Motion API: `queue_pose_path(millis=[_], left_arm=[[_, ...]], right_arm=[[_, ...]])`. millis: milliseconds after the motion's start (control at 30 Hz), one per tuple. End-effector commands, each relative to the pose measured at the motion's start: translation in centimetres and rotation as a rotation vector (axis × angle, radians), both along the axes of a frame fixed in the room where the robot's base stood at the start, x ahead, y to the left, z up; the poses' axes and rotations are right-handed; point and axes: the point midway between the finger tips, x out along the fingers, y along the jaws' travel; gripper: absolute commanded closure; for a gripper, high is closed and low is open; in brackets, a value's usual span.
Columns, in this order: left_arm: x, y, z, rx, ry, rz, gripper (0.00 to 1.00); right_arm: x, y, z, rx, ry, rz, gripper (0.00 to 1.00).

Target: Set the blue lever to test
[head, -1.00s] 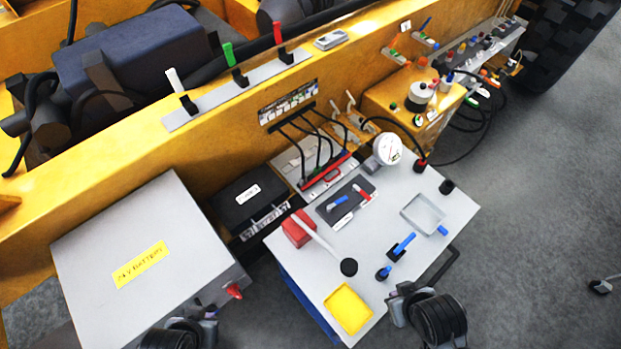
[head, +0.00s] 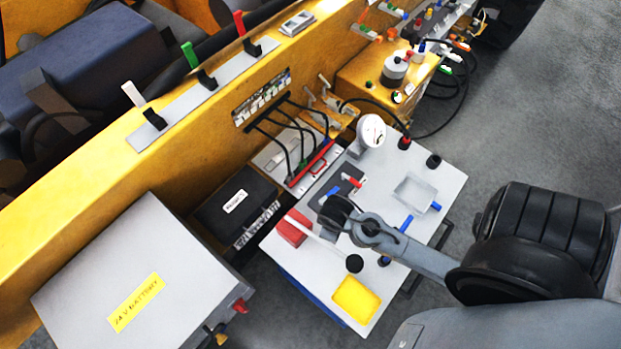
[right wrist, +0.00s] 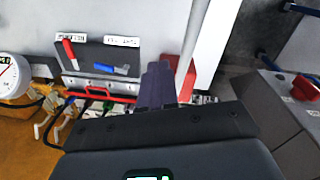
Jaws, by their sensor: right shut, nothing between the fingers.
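A dark switch panel (head: 343,184) on the grey bench top carries a blue lever (head: 333,193) and a red lever (head: 351,181). In the right wrist view the blue lever (right wrist: 110,69) lies nearly flat across the panel, and the red lever (right wrist: 69,50) points up the picture. White labels (right wrist: 121,41) sit beside them, upside down and hard to read. My right gripper (head: 335,208) is shut and empty, just beside the panel near the blue lever; its fingers (right wrist: 157,85) appear right of that lever, with no clear contact. My left gripper is out of view.
A red block (head: 291,228) with a pale rod lies beside the panel. A gauge (head: 371,131), a yellow tray (head: 357,299), a grey tray (head: 414,193) and another blue handle (head: 406,223) share the bench. A battery box (head: 100,260) stands left.

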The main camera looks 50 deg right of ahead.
Motion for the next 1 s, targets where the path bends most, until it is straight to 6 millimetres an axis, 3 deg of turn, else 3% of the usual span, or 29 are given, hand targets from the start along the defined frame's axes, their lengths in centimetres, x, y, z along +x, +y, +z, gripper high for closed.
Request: queue_pose_path(millis=[300, 500, 733, 1000], left_arm=[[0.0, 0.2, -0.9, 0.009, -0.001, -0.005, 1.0], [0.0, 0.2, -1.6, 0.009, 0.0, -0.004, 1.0], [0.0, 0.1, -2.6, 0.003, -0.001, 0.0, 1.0], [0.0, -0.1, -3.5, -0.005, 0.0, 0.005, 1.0]], right_arm=[[1.0, -7.9, -9.0, -0.084, 0.241, -0.091, 1.0], [3.1, -13.4, -12.6, -0.095, 0.37, -0.191, 1.0], [7.9, -18.1, -13.5, -0.045, 0.452, -0.324, 1.0], [15.2, -20.4, -10.5, 0.047, 0.431, -0.418, 1.0]])
